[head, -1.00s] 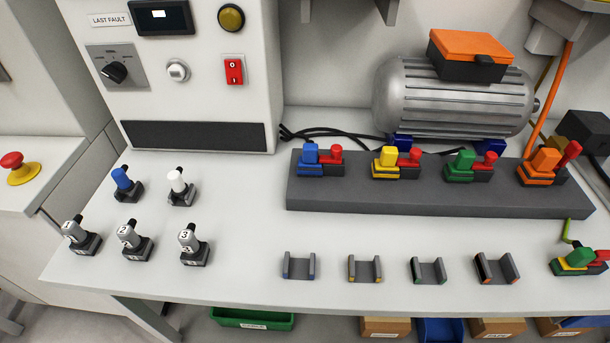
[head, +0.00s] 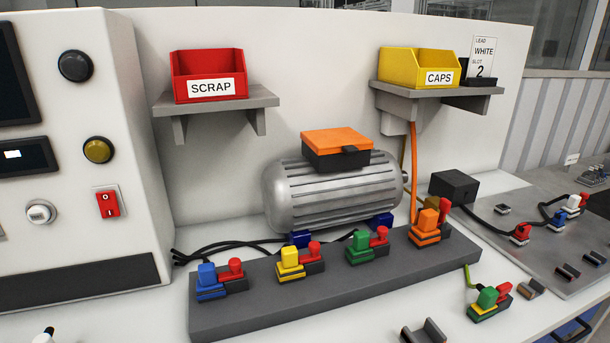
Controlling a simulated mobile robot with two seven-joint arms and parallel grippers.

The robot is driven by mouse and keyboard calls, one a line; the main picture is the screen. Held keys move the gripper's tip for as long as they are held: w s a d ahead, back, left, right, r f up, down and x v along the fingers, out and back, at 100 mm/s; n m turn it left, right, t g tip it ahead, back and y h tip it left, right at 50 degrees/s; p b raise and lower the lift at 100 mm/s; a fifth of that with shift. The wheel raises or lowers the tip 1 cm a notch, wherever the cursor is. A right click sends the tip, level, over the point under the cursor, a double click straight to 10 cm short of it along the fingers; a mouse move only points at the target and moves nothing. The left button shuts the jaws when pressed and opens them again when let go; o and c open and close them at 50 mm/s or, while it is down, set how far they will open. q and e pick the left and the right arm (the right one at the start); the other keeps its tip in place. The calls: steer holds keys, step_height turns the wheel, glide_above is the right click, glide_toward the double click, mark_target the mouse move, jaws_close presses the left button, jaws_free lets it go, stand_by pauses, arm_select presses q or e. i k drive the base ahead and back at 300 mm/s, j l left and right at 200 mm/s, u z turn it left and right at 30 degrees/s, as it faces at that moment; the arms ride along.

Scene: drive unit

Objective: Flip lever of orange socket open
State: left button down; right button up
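The orange socket (head: 426,236) sits at the right end of the dark grey rail (head: 310,303). An orange plug (head: 428,219) stands in it, and an orange cable (head: 413,165) runs up behind it towards the shelf. Its red lever (head: 444,209) shows behind the plug's right side, partly hidden, and appears upright. Neither of my grippers is in view.
Blue (head: 208,283), yellow (head: 291,263) and green (head: 363,248) sockets with red levers share the rail. A motor (head: 332,190) stands behind it. A loose green plug in a socket (head: 490,302) lies to the right, near a grey cradle (head: 424,333). Shelves hold SCRAP (head: 209,77) and CAPS (head: 419,69) bins.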

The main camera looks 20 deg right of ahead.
mark_target(444, 206)
steer(key=z, duration=1.55)
steer(key=i+l+z, duration=0.5)
steer(key=l, duration=0.15)
steer(key=k, duration=0.1)
